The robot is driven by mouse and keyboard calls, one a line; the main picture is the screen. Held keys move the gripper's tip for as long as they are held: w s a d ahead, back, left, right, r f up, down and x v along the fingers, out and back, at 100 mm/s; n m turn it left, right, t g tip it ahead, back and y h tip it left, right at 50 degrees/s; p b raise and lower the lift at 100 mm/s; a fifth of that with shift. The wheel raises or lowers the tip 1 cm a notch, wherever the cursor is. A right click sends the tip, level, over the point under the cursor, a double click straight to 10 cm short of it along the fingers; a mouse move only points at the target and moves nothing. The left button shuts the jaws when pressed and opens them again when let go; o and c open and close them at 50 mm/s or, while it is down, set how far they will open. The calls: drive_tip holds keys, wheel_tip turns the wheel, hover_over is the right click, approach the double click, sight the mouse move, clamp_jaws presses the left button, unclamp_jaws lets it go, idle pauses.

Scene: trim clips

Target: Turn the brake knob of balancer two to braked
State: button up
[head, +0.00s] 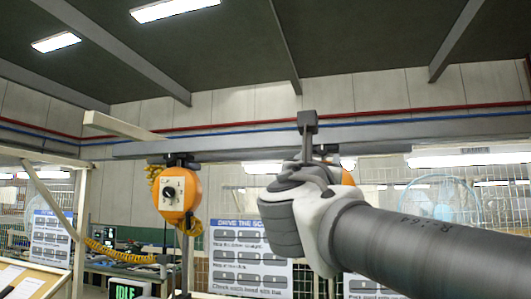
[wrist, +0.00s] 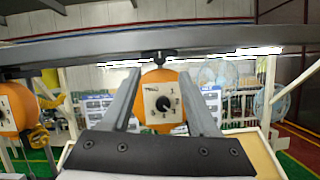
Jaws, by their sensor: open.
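An orange balancer (wrist: 160,84) hangs from the overhead rail in the middle of the wrist view. Its pale plate has a label that seems to read TWO, and a dark round brake knob (wrist: 163,103). The knob's setting is too small to tell. My gripper (wrist: 161,76) is open and empty, its fingers showing on either side of this balancer; the distance to the knob is unclear. In the head view my gripper (head: 308,124) and arm hide most of this balancer (head: 347,178). Another orange balancer (head: 181,212) with a black knob hangs to the left.
The grey rail (head: 230,147) runs across above the balancers. A yellow coiled hose (head: 120,254) hangs by the left balancer. Instruction boards (head: 247,262), mesh fencing and a blue fan (head: 452,202) stand behind. A screen reading IDLE (head: 126,290) is at lower left.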

sight(322, 150)
drive_tip(key=p+x, duration=0.2)
drive_tip(key=x, duration=0.4)
drive_tip(key=shift+w+d+r, duration=0.15)
drive_tip(key=shift+w+r, duration=0.05)
drive_tip(key=shift+w, duration=0.15)
clamp_jaws()
